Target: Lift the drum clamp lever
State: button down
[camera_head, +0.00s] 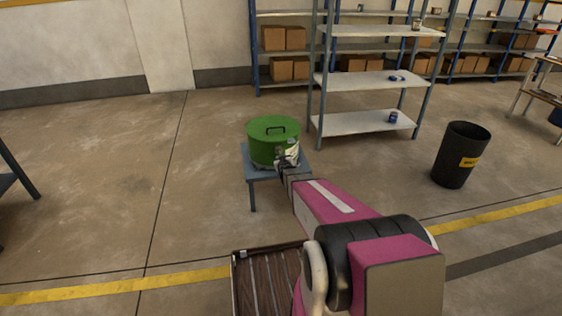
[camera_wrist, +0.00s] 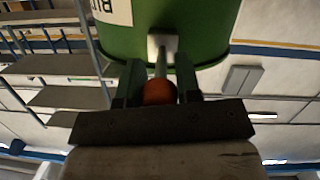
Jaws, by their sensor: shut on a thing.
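A green drum (camera_head: 262,151) with a lid and a black top handle stands on a small blue-grey table (camera_head: 262,174). My gripper (camera_head: 284,167) reaches to the drum's front right side in the head view. In the wrist view, the green drum (camera_wrist: 205,25) fills the top, with a pale bracket (camera_wrist: 162,46) on its wall. The lever (camera_wrist: 161,66) comes out from this bracket and ends in an orange-red ball knob (camera_wrist: 159,92). My gripper's two fingers (camera_wrist: 158,80) are on either side of the lever and knob, shut on it. The lever is hidden in the head view.
A grey shelf rack (camera_head: 372,78) stands behind the table to the right. A black bin (camera_head: 461,155) with a yellow label is at the right. A slatted brown surface (camera_head: 262,280) lies in front, left of my arm. Open floor is left of the table.

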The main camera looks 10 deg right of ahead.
jog(key=shift+w+r+g, duration=0.2)
jog(key=shift+r+g, duration=0.35)
jog(key=shift+g, duration=0.25)
jog(key=shift+w+r+g, duration=0.15)
jog(key=shift+r+g, duration=0.35)
jog(key=shift+g, duration=0.3)
jog(key=shift+w+r+g, duration=0.25)
jog(key=shift+r+g, duration=0.2)
jog(key=shift+g, duration=0.45)
jog(key=shift+w+r+g, duration=0.2)
jog(key=shift+r+g, duration=0.25)
jog(key=shift+g, duration=0.45)
jog(key=shift+r, duration=0.1)
jog(key=c, duration=0.8)
grip_release()
jog(key=shift+s, duration=0.1)
jog(key=shift+s, duration=0.1)
